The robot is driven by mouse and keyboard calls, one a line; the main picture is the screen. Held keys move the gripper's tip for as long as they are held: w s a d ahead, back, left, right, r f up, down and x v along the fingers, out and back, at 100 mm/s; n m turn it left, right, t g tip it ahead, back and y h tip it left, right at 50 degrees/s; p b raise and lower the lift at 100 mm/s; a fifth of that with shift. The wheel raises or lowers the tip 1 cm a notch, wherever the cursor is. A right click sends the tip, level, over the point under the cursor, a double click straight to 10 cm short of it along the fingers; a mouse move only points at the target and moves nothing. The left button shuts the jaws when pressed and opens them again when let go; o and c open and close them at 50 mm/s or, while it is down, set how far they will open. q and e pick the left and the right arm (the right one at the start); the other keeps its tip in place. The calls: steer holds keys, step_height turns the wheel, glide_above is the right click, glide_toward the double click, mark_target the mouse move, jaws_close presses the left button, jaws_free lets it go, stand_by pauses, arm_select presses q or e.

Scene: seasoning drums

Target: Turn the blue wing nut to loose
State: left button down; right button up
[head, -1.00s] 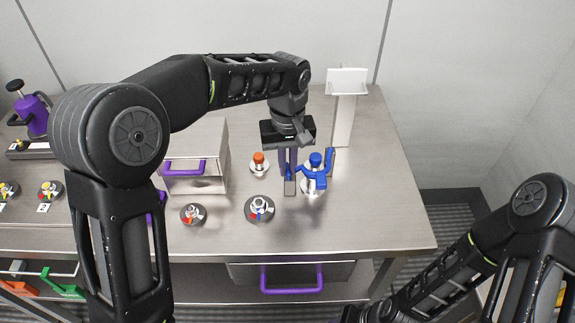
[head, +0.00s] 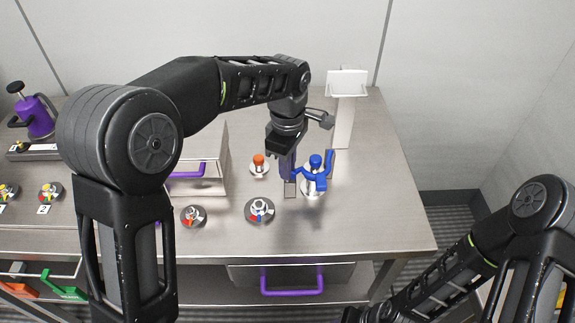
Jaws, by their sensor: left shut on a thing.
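The blue wing nut (head: 316,179) stands on a pale round base near the right end of the steel table, with one wing pointing left and one raised at the right. My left gripper (head: 290,176) points down at the nut's left side, shut on its left wing. Its fingers partly hide that wing, and the exact contact is too small to see. My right gripper (head: 372,313) shows only in part at the bottom edge, and its jaws cannot be made out.
An orange-topped knob (head: 259,161) stands left of my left gripper. A round dial (head: 259,209) lies in front, with another dial (head: 193,216) further left. A metal box (head: 205,185) with a purple handle and a white stand (head: 346,115) are nearby. The front right tabletop is clear.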

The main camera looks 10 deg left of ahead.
arm_select(q)
steer(key=n+p, duration=0.1)
steer(key=n, duration=0.4)
steer(key=shift+n, duration=0.4)
steer(key=c, duration=1.5)
jaws_free()
steer(key=shift+r+b, duration=0.35)
steer(key=shift+r, duration=3.55)
